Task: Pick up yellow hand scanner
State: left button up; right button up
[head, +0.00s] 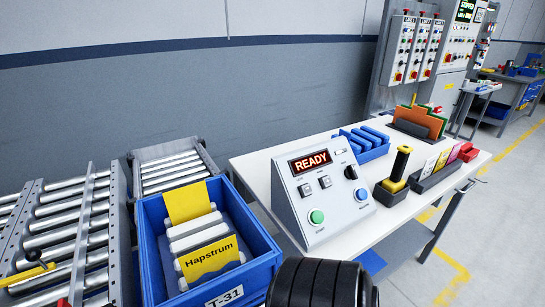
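A yellow and black hand-held device (394,184), which looks like the hand scanner, stands upright on the white table (255,168). Its black grip with a yellow tip points up, and its yellow lower part sits in a dark block. It is just right of the grey control console (327,197). Neither of my grippers is in view. A black ribbed part at the bottom edge hides the table's near edge there.
A blue bin (262,247) marked T-31 holds white items and yellow Hapstrum cards. Roller conveyors (68,225) lie left. On the table are a dark card rack (437,175), a blue tray (372,154) and an orange board (420,121). Open floor lies right.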

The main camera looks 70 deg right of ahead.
aim_at(395, 183)
jog(key=z, duration=3.25)
jog(key=u, duration=3.65)
jog(key=k+l+z, duration=0.1)
jog(key=k+z, duration=0.2)
jog(key=k, duration=0.15)
jog(key=k+l+z, duration=0.25)
jog(key=k, duration=0.15)
